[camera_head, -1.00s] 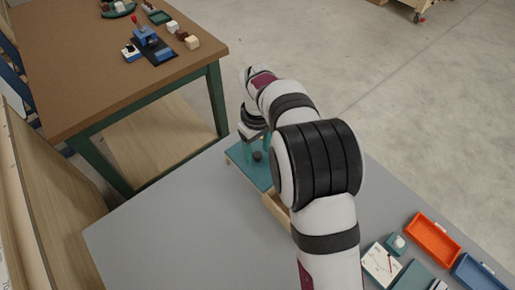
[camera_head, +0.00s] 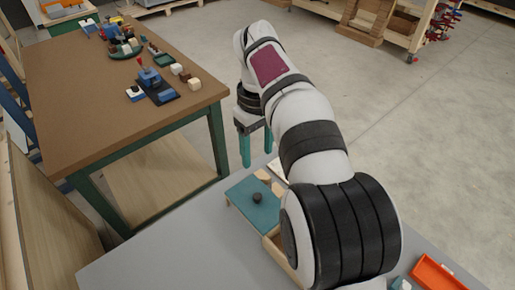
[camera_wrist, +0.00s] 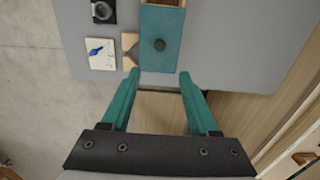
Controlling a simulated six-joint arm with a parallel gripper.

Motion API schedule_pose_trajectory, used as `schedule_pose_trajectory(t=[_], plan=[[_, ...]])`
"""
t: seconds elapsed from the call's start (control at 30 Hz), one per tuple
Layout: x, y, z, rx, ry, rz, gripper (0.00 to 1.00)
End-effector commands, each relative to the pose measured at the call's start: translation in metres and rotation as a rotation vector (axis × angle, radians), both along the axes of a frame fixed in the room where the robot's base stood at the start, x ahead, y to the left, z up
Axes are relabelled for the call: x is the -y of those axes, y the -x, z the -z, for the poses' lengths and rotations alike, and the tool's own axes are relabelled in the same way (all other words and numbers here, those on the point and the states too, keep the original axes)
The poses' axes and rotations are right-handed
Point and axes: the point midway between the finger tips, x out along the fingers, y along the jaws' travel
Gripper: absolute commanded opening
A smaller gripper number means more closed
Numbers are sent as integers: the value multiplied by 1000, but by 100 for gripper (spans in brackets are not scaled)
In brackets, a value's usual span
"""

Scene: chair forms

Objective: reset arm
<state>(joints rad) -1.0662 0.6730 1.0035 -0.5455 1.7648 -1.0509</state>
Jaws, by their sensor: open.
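My gripper (camera_head: 256,146) has two teal fingers. It is open and empty, raised above the far end of the grey table (camera_head: 150,245). In the wrist view my gripper (camera_wrist: 157,82) shows both fingers spread, with nothing between them. A wooden box with a teal lid (camera_head: 254,207) and a dark round knob lies on the grey table below the gripper. The teal lid (camera_wrist: 161,30) also shows in the wrist view, ahead of the fingertips and apart from them. My arm hides part of the box in the head view.
A brown workbench (camera_head: 100,80) at the left holds a blue device (camera_head: 150,78) and several small blocks. An orange tray (camera_head: 437,277) is at the lower right. In the wrist view a white card (camera_wrist: 101,53) lies beside the box. Bare floor is at the right.

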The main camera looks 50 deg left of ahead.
Motion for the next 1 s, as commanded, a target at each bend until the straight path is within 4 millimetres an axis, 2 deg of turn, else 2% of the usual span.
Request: schedule_pose_trajectory(t=[0.37, 0.43, 0.47, 0.57, 0.6, 0.63, 0.67, 0.7, 0.77, 0.8, 0.9, 1.0], plan=[[1, -1, 0, 0, 0, 3, 61], [13, -8, -4, -2, -1, 51, 61], [26, -15, -9, -5, -2, 98, 61], [103, -42, -29, -27, -11, 389, 61], [146, -48, -36, -38, -16, 549, 61], [178, -48, -39, -48, -21, 676, 61], [210, -44, -41, -58, -27, 806, 61], [252, -33, -40, -73, -32, 982, 61], [305, -7, -33, -96, -43, 1247, 61], [334, 14, -24, -110, -51, 1413, 61], [377, 64, 2, -143, -68, 1761, 61], [392, 96, 23, -166, -77, 1969, 61]])
